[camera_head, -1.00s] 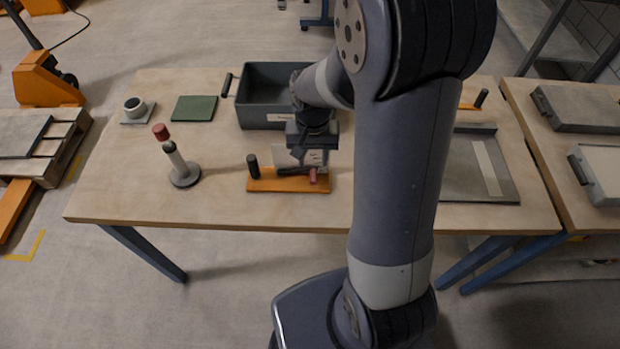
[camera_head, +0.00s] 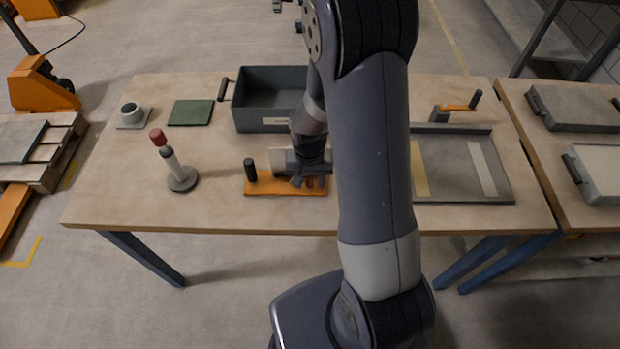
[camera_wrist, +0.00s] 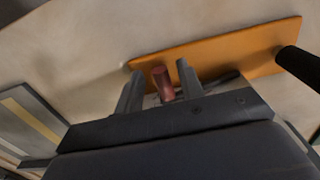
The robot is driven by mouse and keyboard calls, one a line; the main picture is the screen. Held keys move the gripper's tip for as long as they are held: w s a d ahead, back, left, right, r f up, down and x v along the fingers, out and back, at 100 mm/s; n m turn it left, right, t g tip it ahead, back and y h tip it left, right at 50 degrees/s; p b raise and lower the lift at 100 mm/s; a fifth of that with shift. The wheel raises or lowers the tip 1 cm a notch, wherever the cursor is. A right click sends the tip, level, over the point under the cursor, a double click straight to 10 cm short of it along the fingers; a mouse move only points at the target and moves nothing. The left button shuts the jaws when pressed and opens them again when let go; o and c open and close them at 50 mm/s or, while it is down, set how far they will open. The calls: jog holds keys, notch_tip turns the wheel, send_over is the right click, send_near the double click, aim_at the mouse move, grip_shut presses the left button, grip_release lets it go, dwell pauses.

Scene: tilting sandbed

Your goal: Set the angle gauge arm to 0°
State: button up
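The angle gauge has an orange base (camera_head: 262,188) with a black upright post (camera_head: 250,170) at its left end and a pale plate (camera_head: 281,160) behind. It stands near the front middle of the table. In the wrist view the orange base (camera_wrist: 235,47) and black post (camera_wrist: 297,66) show beyond my fingers. A red knob (camera_wrist: 162,84), apparently on the gauge arm, lies between my two fingertips, with gaps on both sides. My gripper (camera_head: 308,180) is open over the gauge's right part and hides the knob in the head view. The gauge arm's angle and scale cannot be read.
A grey bin (camera_head: 265,125) stands behind the gauge. A red-topped grey post (camera_head: 172,160) stands to the left, near a green pad (camera_head: 190,113) and a small cup (camera_head: 131,112). A sandbed tray (camera_head: 455,198) with an orange crank (camera_head: 458,107) lies to the right.

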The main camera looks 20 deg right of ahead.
grip_shut()
dwell(0.4)
jog(key=shift+s+d+f+b, duration=0.1)
jog(key=shift+d+f+b, duration=0.1)
jog(key=shift+f+b, duration=0.6)
jog(key=shift+r, duration=0.25)
jog(key=shift+o, duration=0.5)
grip_release()
jog(key=shift+r, duration=0.1)
